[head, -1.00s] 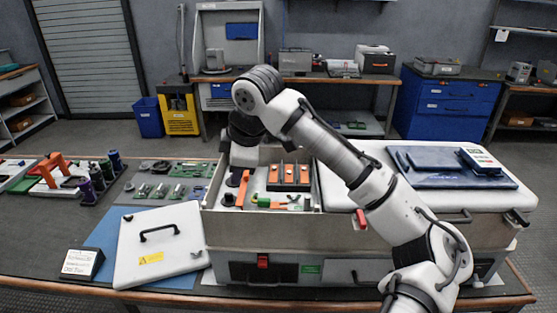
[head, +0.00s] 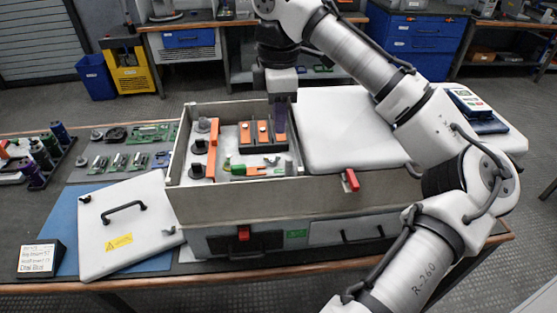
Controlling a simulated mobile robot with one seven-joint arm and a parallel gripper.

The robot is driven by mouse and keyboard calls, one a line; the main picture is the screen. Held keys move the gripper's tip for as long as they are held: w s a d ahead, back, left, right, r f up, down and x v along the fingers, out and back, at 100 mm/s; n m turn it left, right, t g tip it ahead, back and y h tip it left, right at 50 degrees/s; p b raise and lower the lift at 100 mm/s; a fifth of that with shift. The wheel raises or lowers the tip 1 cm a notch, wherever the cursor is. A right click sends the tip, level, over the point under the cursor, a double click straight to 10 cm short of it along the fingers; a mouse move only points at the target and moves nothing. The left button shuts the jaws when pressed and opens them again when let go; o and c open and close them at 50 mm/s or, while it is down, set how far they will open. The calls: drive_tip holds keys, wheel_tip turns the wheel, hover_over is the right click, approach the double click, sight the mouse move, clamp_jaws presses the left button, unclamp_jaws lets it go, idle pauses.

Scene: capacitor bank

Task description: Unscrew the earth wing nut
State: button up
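The open grey enclosure (head: 290,194) stands on the bench in the head view. Inside it, a small green piece with a yellow end (head: 239,170) lies near the front wall, with an orange strip (head: 260,171) beside it. I cannot pick out the earth wing nut for certain at this size. A black block with orange parts (head: 262,143) stands behind these pieces. My gripper (head: 282,112) points down over the right part of the open enclosure, beside the black block. Its fingers are dark and seen edge-on, so the gap between them does not show.
An orange bar (head: 212,148) and black round parts stand at the enclosure's left side. A white panel with a black handle (head: 125,228) lies on a blue mat at the left. A white closed cover (head: 345,135) lies right of the opening. My arm crosses above that cover.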

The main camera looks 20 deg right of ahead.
sight(278, 156)
wheel_tip(278, 156, down, 9)
drive_tip(key=b, duration=0.8)
drive_tip(key=shift+f+b, duration=0.1)
drive_tip(key=shift+b, duration=0.3)
clamp_jaws()
